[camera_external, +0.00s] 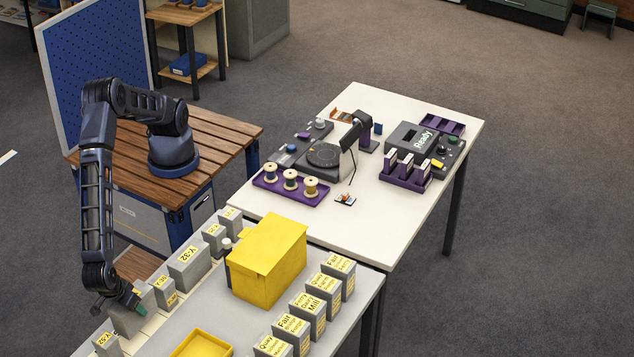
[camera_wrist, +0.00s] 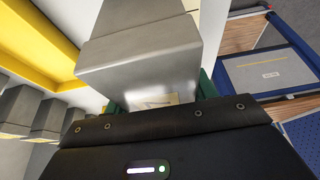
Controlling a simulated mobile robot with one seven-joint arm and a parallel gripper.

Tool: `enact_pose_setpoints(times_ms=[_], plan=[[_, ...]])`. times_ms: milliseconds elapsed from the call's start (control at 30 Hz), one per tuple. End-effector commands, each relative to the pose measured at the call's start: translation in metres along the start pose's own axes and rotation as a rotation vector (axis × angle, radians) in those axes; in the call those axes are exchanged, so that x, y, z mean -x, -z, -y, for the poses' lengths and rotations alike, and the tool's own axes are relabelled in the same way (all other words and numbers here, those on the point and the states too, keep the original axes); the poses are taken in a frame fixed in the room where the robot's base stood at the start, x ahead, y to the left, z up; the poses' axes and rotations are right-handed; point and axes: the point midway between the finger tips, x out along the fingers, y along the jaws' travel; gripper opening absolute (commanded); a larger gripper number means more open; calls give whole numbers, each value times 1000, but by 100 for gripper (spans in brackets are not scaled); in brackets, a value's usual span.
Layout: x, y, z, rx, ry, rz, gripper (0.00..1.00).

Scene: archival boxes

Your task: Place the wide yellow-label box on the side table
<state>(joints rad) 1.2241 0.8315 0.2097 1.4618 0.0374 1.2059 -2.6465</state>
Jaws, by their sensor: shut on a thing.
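My gripper (camera_external: 119,299) is at the lower left in the external view, low over the row of grey boxes. It is shut on a grey box (camera_external: 129,320). In the wrist view the held grey box (camera_wrist: 140,62) sits between the green fingers of my gripper (camera_wrist: 160,100). A pale label shows at its near end, partly hidden by the gripper. I cannot read it or tell whether the box is clear of its support. Another wide grey box with a yellow Y-32 label (camera_external: 188,264) stands farther along the row. I cannot tell which surface is the side table.
Smaller yellow-labelled boxes (camera_external: 164,292) stand close by. A yellow bin (camera_external: 268,260) and yellow tray (camera_external: 203,344) occupy the grey table (camera_external: 245,335). A slatted wooden bench (camera_external: 215,131) carries my base. The white table (camera_external: 405,230) holds equipment, with clear space near its front.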

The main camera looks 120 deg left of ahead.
Motion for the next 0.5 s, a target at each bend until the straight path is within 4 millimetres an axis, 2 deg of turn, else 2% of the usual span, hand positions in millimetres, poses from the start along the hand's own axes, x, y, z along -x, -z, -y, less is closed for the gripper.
enact_pose_setpoints(times_ms=[167,500], plan=[[-7,-3,0,0,0,1,18],[-43,-18,0,-1,0,0,18]])
